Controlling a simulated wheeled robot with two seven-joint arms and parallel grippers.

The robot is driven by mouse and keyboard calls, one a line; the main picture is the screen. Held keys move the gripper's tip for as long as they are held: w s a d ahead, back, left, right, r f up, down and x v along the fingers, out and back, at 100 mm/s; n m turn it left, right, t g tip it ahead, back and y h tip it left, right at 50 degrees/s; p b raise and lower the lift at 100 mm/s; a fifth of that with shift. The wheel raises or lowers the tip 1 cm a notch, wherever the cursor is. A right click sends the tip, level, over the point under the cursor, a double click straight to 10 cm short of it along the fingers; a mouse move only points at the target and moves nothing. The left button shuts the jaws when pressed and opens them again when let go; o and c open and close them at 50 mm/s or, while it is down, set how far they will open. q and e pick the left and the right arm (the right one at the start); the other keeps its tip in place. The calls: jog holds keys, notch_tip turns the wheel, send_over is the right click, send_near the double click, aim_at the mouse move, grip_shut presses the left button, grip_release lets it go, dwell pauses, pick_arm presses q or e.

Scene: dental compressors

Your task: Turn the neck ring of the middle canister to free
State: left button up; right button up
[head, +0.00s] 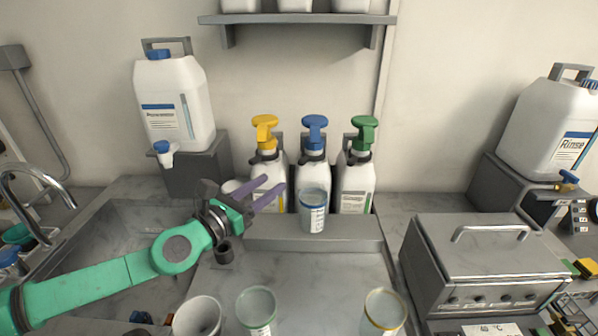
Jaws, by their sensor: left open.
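Three white canisters with pump heads stand in a row against the back wall. The middle canister (325,184) has a blue pump head (314,128). Its neck ring (314,155) sits just below the pump head; its setting is too small to read. A blue-rimmed clear cup (312,212) stands in front of this canister and hides much of its lower body. My left gripper (275,183) has purple fingers, open and empty. In the picture it overlaps the lower front of the yellow-pump canister (268,166), left of and below the middle neck ring. My right gripper is not in view.
The green-pump canister (356,186) stands close on the right. Cups (257,308) stand along the front of the counter. A metal box (488,258) is at right, a sink (130,225) at left. A shelf (297,19) hangs above. The counter's middle is clear.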

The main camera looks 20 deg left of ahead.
aim_at(299, 163)
pick_arm(q)
jog(key=p+x, duration=0.5)
jog(key=x, duration=0.7)
jog(key=shift+a, duration=0.1)
jog(key=shift+s, duration=0.1)
grip_shut()
